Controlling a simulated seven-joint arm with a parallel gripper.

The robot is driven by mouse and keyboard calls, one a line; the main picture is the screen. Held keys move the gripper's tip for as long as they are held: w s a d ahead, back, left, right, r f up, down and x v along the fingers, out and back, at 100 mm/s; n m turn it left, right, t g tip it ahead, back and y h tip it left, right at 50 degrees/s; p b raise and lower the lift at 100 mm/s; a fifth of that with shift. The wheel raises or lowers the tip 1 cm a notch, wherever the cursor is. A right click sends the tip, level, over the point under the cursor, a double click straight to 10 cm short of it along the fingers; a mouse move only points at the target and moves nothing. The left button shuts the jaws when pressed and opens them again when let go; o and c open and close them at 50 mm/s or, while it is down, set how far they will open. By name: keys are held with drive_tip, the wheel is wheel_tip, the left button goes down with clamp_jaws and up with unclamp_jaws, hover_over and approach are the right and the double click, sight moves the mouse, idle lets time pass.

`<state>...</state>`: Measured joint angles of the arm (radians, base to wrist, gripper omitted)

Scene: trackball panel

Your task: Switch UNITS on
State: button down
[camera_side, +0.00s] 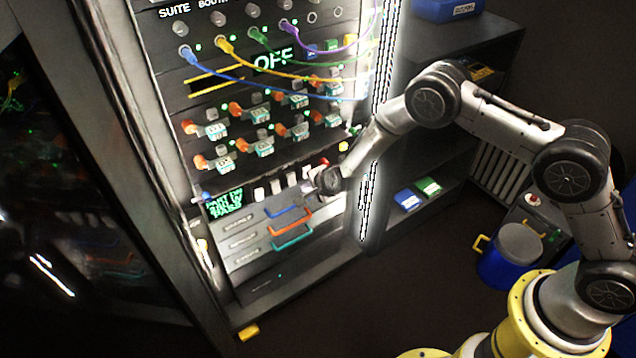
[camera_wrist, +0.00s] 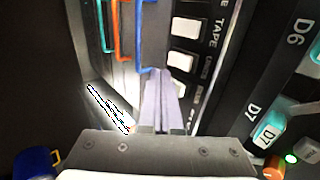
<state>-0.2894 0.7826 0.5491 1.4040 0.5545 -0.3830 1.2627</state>
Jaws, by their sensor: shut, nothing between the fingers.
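A row of white rocker switches (camera_side: 276,187) runs along the lower ledge of the lit rack panel. In the wrist view, one white switch (camera_wrist: 185,27) sits beside the label TAPE. Another switch (camera_wrist: 182,60) is below it, and a third (camera_wrist: 180,89) is partly hidden by my fingers. The lower labels are too small to read, so I cannot tell which switch is UNITS. My gripper (camera_side: 309,189) is at the right end of the row. Its fingers (camera_wrist: 158,78) are shut and empty, close to the third switch; I cannot tell whether they touch it.
Below the switches are drawers with blue (camera_side: 283,212), orange (camera_side: 290,222) and teal (camera_side: 293,241) handles. A green text screen (camera_side: 225,203) is left of the switches. Above are knobs, orange-ended plugs and coloured cables (camera_side: 275,75). A dark shelf (camera_side: 440,150) stands to the right.

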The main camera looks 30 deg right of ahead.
sight(292, 179)
drive_tip(key=v, duration=0.8)
drive_tip(key=shift+s+r, duration=0.2)
drive_tip(key=shift+r, duration=0.05)
drive_tip(key=shift+s+a+f, duration=0.1)
drive_tip(key=shift+s+f, duration=0.05)
drive_tip(key=shift+f, duration=0.65)
drive_tip(key=w+r+x, duration=0.1)
drive_tip(key=w+x, duration=0.1)
drive_tip(key=x, duration=1.1)
drive_tip(key=shift+r, duration=0.4)
